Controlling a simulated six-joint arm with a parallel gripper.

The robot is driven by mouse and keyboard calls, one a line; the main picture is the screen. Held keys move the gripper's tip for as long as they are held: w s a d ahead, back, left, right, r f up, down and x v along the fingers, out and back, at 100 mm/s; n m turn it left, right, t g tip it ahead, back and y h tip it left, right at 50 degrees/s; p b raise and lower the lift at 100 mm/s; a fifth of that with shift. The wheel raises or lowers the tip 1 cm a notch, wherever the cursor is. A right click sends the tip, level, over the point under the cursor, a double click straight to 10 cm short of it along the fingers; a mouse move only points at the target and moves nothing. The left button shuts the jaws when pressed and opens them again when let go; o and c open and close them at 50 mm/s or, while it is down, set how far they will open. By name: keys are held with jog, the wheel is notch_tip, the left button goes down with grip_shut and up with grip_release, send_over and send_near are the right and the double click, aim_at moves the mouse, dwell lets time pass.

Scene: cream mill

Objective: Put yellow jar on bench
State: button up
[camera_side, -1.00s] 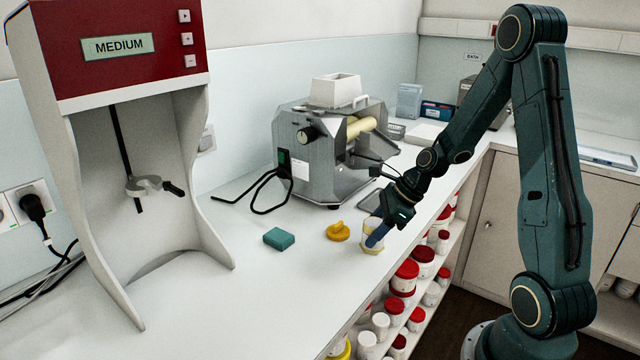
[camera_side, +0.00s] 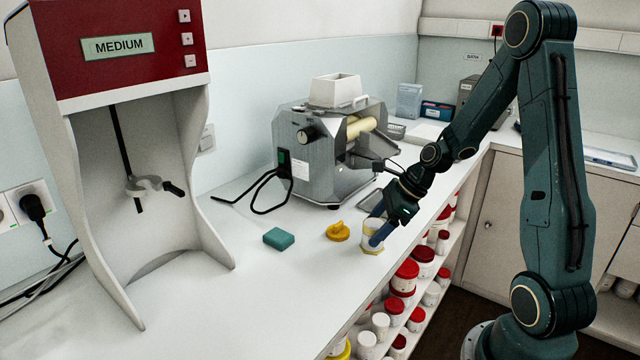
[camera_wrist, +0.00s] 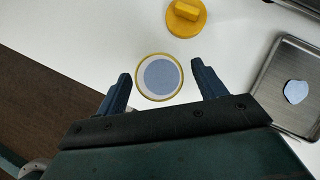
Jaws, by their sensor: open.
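The jar (camera_side: 369,246) is pale with a yellow rim and stands upright on the white bench (camera_side: 310,275) near its front edge. Its lid is off, and the wrist view shows the jar's round open top (camera_wrist: 160,77) with pale blue-grey contents. My gripper (camera_side: 377,226) is open, with one blue finger in front of the jar and one behind it. In the wrist view the fingertips (camera_wrist: 161,72) lie either side of the jar with gaps between. A yellow lid (camera_side: 338,232) with a raised grip lies on the bench beside the jar.
A teal block (camera_side: 279,238) lies left of the lid. A steel roller mill (camera_side: 310,150) stands behind, and a red and white mixer stand (camera_side: 120,75) is at left. A metal tray (camera_wrist: 268,95) lies near the jar. Shelves of red-lidded jars (camera_side: 404,278) are below the edge.

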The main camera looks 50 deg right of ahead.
jog(key=v, duration=1)
jog(key=shift+s+r, duration=0.2)
jog(key=shift+r, duration=0.15)
jog(key=s+a+r+n+g+h, duration=0.1)
jog(key=a+r+n, duration=0.2)
jog(key=a+n, duration=0.35)
jog(key=s+a+r+n+h, duration=0.1)
jog(key=s+a+r+n, duration=0.1)
jog(key=a+n, duration=0.45)
jog(key=s+a+r+n+t+h, duration=0.1)
jog(key=s+a+r+n, duration=0.2)
jog(key=s+n, duration=0.5)
jog(key=a+n, duration=0.1)
jog(key=n, duration=0.7)
jog(key=shift+s+a+r+h, duration=0.2)
jog(key=shift+s+r+h, duration=0.1)
jog(key=shift+s+r, duration=0.1)
